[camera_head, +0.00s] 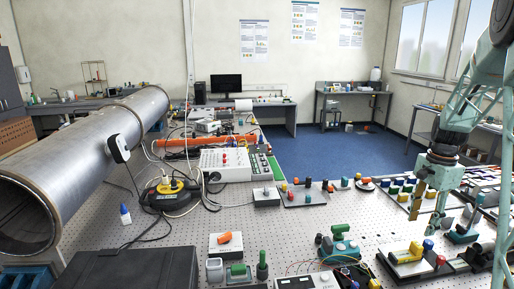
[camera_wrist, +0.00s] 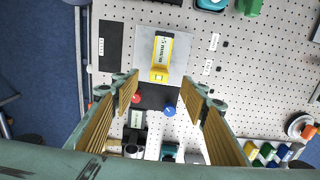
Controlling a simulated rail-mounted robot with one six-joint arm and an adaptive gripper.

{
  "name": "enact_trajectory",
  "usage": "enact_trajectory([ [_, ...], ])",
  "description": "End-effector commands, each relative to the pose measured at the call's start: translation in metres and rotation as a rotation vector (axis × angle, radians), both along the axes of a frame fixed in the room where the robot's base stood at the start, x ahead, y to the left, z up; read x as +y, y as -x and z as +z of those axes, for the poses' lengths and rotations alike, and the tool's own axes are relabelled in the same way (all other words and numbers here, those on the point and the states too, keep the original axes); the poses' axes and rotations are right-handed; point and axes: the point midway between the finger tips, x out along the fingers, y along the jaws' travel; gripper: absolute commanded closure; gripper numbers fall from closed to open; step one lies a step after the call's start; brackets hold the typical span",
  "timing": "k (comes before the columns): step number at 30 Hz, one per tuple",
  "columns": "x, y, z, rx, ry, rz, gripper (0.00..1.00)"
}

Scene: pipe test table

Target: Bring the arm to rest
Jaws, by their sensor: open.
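My teal arm (camera_head: 460,110) comes down at the right side of the head view. My gripper (camera_head: 427,208) hangs pointing down over the right part of the perforated table (camera_head: 340,212). In the wrist view my gripper (camera_wrist: 159,90) is open, with its two ribbed tan fingers spread wide. Nothing is between the fingertips; the table and a black base with a red knob (camera_wrist: 136,98) and a blue knob (camera_wrist: 169,111) show below them. A yellow instrument (camera_wrist: 162,55) lies on a grey plate just beyond the fingertips, apart from them.
A large metal pipe (camera_head: 90,150) lies along the left. A black case (camera_head: 135,268) is at the front left. A green-topped device (camera_head: 338,248) and coloured connectors (camera_head: 400,185) stand close to my gripper. Some bare table shows in the middle. Blue floor (camera_head: 310,150) lies behind.

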Motion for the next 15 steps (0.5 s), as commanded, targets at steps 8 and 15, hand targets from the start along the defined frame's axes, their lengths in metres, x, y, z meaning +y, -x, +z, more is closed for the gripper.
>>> enact_trajectory([
  [8,0.032,0.006,0.030,-0.018,0.012,0.081,0.59],
  [15,0.073,0.019,0.063,-0.036,0.025,0.185,0.59],
])
